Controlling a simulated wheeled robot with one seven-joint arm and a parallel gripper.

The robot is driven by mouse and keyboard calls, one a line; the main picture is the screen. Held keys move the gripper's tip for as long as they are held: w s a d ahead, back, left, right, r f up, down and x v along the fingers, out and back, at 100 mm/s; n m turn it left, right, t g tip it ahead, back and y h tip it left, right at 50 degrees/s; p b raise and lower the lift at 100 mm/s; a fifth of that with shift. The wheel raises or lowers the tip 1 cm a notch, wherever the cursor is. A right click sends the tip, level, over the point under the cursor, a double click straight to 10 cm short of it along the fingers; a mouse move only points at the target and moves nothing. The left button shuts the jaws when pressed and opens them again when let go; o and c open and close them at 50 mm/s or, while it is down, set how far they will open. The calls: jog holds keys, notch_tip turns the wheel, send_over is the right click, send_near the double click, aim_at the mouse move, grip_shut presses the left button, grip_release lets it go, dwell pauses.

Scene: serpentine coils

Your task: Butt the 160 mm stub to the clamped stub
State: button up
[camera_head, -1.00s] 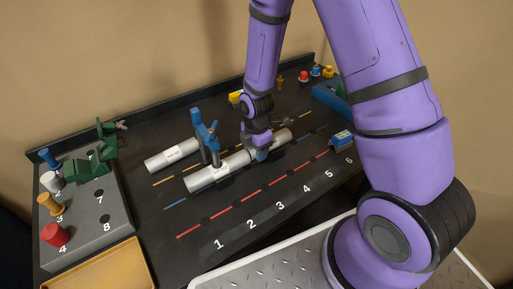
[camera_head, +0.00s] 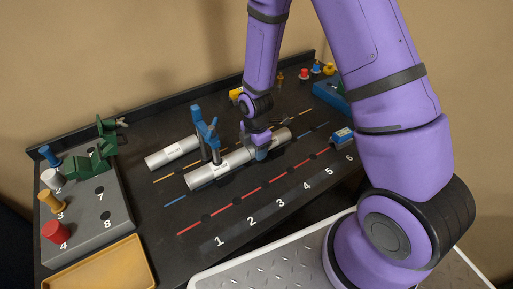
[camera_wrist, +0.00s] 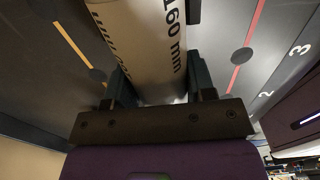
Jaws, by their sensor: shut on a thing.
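The clamped stub (camera_head: 203,177) is a pale grey cylinder lying on the dark bench, under a blue clamp (camera_head: 206,132) with a grey post. My gripper (camera_head: 259,146) is shut around the 160 mm stub (camera_head: 280,138), which lies roughly in line with the clamped stub on its right. The two near ends appear to meet or almost meet; I cannot tell whether there is a gap. In the wrist view the 160 mm stub (camera_wrist: 140,40) shows its "160 mm" print between the two dark fingers of my gripper (camera_wrist: 157,82).
Another pale stub (camera_head: 172,153) lies behind the clamped one. A grey block with numbered holes (camera_head: 105,215) holds coloured pegs and a green clamp at left. A yellow tray (camera_head: 105,268) is at front left. Bench near the numbers is clear.

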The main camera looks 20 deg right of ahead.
jog(key=shift+a, duration=0.2)
jog(key=o, duration=1.2)
jog(key=shift+r, duration=0.1)
notch_tip(320, 180, up, 11)
jog(key=shift+f, duration=0.1)
jog(key=s+d+r+m+t, duration=0.1)
jog(key=s+d+r+m, duration=0.15)
jog(key=r, duration=0.35)
jog(key=s+d+r+m+t, duration=0.1)
jog(key=s+r+m, duration=0.1)
jog(key=r+m, duration=0.35)
jog(key=s+d+r+m+t, duration=0.1)
jog(key=s+r+m, duration=0.1)
jog(key=r, duration=0.5)
jog(key=shift+s+d+r+m+t, duration=0.45)
jog(key=shift+s+r+m, duration=1.3)
jog(key=shift+s, duration=0.8)
jog(key=shift+s+d+r+m+t, duration=0.3)
jog(key=shift+s+d+r+m, duration=0.3)
jog(key=shift+s+r+m, duration=1.6)
jog(key=shift+s+d+r+m+t, duration=0.45)
jog(key=shift+s+r+m, duration=0.85)
jog(key=shift+s, duration=1.65)
